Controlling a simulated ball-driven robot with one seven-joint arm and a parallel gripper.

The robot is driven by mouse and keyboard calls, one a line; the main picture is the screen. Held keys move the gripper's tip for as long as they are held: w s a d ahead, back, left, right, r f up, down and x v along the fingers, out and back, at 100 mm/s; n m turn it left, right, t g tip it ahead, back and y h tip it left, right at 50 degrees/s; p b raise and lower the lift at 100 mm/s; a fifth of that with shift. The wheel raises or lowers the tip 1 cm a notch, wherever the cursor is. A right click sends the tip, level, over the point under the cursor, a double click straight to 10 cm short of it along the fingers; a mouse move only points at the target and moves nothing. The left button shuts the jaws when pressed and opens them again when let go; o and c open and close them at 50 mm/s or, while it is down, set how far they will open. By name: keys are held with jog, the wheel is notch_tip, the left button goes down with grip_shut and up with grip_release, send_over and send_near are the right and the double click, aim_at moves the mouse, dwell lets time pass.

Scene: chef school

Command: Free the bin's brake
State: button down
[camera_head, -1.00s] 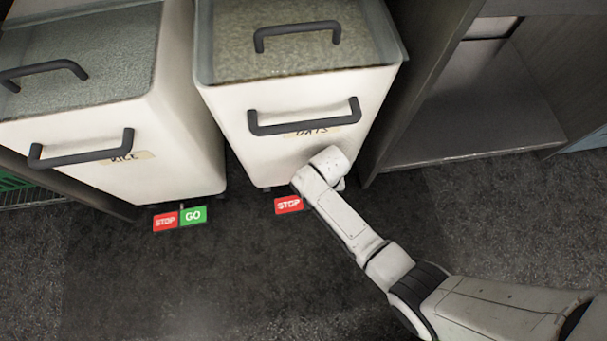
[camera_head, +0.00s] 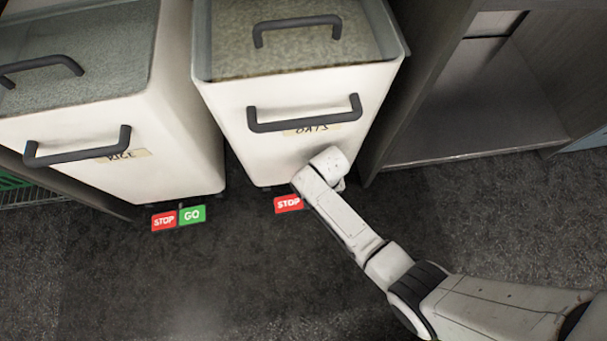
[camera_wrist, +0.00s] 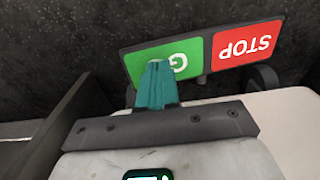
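The oats bin (camera_head: 290,160), white with a dark handle, stands upright in the middle of the head view. At its foot is a red STOP pedal (camera_head: 288,204); my arm covers what lies to the right of it. In the wrist view the red STOP pedal (camera_wrist: 246,46) and the green GO pedal (camera_wrist: 190,48) sit side by side, upside down. My gripper (camera_wrist: 156,68) has its teal fingers together in front of the GO pedal, with nothing seen between them. I cannot tell whether they touch it. In the head view the fingers are hidden.
The rice bin (camera_head: 100,120) stands at the left with its own STOP (camera_head: 164,220) and GO (camera_head: 192,215) pedals. An open grey cabinet (camera_head: 470,110) is at the right. The dark floor in front is clear.

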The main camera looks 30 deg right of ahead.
jog(key=shift+f+b, duration=0.5)
jog(key=shift+f, duration=0.25)
dwell(0.3)
notch_tip(320, 180, up, 7)
jog(key=p, duration=0.7)
jog(key=shift+r+p, duration=0.1)
jog(key=shift+p, duration=0.25)
dwell(0.5)
